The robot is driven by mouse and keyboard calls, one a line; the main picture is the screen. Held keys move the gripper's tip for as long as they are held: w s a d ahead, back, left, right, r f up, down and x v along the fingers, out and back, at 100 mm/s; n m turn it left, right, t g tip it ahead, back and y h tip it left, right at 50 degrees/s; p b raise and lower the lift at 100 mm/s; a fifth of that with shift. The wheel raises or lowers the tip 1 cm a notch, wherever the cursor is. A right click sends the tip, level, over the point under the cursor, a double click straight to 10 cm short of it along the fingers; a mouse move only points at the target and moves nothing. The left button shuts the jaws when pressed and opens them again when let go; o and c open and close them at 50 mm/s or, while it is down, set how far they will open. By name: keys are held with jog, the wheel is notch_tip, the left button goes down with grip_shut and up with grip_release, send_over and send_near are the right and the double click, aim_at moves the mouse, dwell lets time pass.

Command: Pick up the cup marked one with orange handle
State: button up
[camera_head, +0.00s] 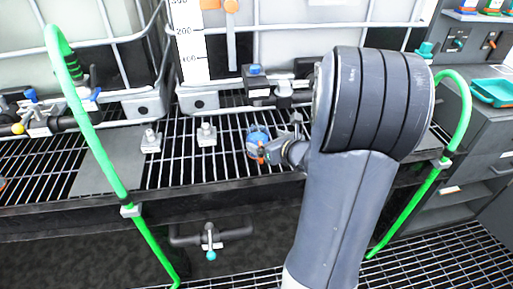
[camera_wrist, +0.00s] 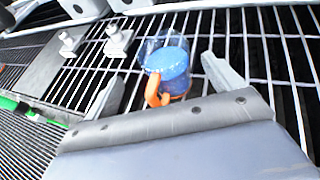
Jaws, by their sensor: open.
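A clear cup (camera_wrist: 178,85) with blue contents stands on the metal grating. Its orange handle (camera_wrist: 154,92) faces my gripper. The marking on the cup cannot be read. The cup also shows in the head view (camera_head: 257,136), just left of my gripper (camera_head: 290,145). In the wrist view, my gripper (camera_wrist: 165,90) is open, with one finger on each side of the cup and gaps on both sides. The cup appears between or just beyond the fingertips; the exact depth is hard to tell. My arm hides part of the grating in the head view.
The grating (camera_head: 185,165) has a dark front edge. Two metal fittings (camera_head: 206,134) (camera_head: 151,141) stand left of the cup. Tanks with valves (camera_head: 283,88) stand behind. A teal tray (camera_head: 493,92) lies at the right.

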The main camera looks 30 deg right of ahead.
aim_at(252, 131)
jog(key=shift+d+x, duration=0.15)
jog(key=shift+x, duration=1.35)
jog(key=shift+d+x, duration=0.15)
jog(key=shift+x, duration=1.4)
jog(key=shift+r, duration=0.1)
jog(key=c, duration=1.3)
